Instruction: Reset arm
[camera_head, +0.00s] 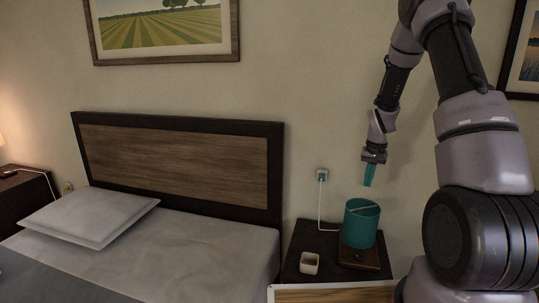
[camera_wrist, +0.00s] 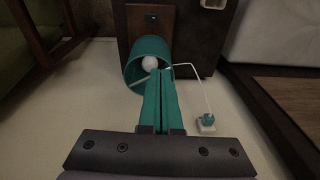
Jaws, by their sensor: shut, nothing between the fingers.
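My gripper (camera_head: 369,175) is shut, with its teal fingers pressed together and nothing between them. It points down in the air above the nightstand (camera_head: 292,272), a little above and to the right of the teal lamp (camera_head: 361,226). The wrist view looks down along my closed gripper (camera_wrist: 162,75), whose fingers overlap part of the lamp shade (camera_wrist: 133,70) in the picture. A white bulb (camera_wrist: 150,63) shows inside the shade.
A small white cup (camera_head: 309,263) stands on the nightstand left of the lamp. A white cord runs to a wall outlet (camera_head: 322,174). The bed (camera_head: 190,258) with a pillow (camera_head: 90,217) fills the left. A framed picture (camera_head: 165,32) hangs above; the wall between is bare.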

